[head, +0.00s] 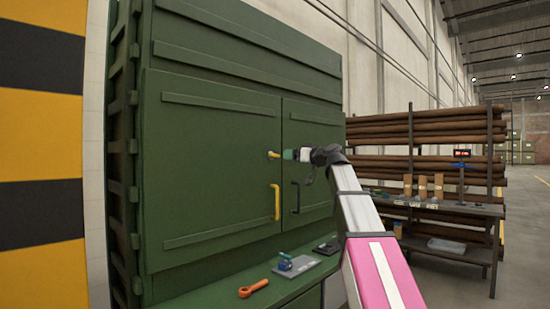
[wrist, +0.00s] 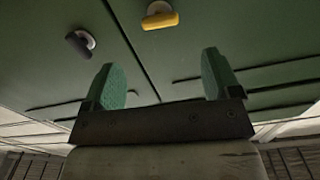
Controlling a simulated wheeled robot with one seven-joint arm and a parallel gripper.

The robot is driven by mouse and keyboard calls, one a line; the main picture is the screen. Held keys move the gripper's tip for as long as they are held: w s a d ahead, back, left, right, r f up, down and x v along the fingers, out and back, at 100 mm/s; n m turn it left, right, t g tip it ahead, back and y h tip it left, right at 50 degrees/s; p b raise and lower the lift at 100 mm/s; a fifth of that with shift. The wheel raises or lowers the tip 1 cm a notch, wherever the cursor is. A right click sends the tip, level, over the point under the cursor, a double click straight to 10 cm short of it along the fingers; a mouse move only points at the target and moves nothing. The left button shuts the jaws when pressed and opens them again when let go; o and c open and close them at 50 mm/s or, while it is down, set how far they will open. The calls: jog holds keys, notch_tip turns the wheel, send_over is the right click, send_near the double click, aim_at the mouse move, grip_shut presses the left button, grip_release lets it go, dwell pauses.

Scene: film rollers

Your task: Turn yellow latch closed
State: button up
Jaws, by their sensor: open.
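The yellow latch (head: 273,155) is a small bar on a round pale mount, on the left door of the green cabinet (head: 210,130). In the wrist view the yellow latch (wrist: 160,20) lies roughly level, slightly tilted, near the top edge. My gripper (head: 290,154) is beside it, just to its right in the head view. In the wrist view my gripper (wrist: 163,82) has two green fingertips spread wide with nothing between them. The latch lies beyond the fingertips, apart from them. A dark latch (wrist: 79,43) shows to the left; my gripper seems to hide it in the head view.
A yellow handle (head: 276,202) and a black handle (head: 296,196) stick out below the latch. An orange wrench-like tool (head: 253,288) and a blue-topped item (head: 286,262) lie on the cabinet's ledge. A shelf with brown rollers (head: 430,128) stands at right.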

aim_at(276, 156)
jog(key=x, duration=0.9)
jog(key=shift+w+a, duration=0.2)
jog(key=c, duration=0.9)
